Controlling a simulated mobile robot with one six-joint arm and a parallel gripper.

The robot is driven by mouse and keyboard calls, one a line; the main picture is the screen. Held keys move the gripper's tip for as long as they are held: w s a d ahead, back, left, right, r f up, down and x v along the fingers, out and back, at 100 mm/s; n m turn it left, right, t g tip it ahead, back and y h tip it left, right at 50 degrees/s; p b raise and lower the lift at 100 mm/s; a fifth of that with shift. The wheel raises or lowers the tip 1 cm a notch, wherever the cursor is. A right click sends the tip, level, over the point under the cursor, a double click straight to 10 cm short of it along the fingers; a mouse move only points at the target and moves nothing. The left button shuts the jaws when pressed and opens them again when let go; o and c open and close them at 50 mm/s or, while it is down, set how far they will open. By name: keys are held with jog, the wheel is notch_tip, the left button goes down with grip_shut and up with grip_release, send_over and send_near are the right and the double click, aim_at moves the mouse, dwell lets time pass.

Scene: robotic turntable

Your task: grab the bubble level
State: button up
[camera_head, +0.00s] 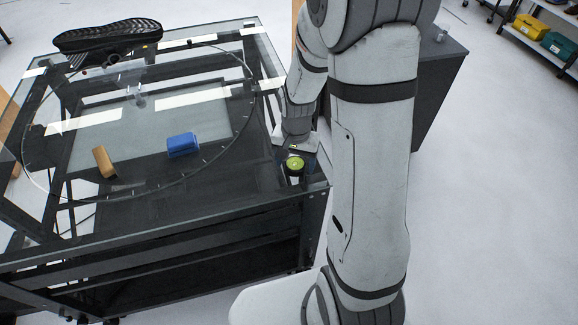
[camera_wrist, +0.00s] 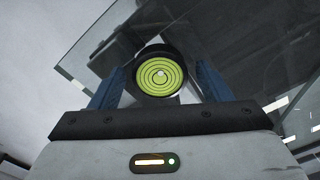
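The bubble level (camera_head: 294,164) is a round black piece with a yellow-green ringed face, near the right front corner of the glass table. In the wrist view the level (camera_wrist: 160,75) lies face toward the camera, between the two blue fingers of my gripper (camera_wrist: 159,82). A narrow gap shows between each finger and the level's black rim, so my gripper looks open around it. In the head view my gripper (camera_head: 297,150) is right at the level, and its fingers are mostly hidden. I cannot tell exactly how deep the fingers reach.
The table's front and right edges are close to the level. A dark cabinet (camera_head: 437,80) stands behind my arm.

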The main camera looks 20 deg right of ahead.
jog(key=c, duration=0.9)
jog(key=shift+r, duration=0.1)
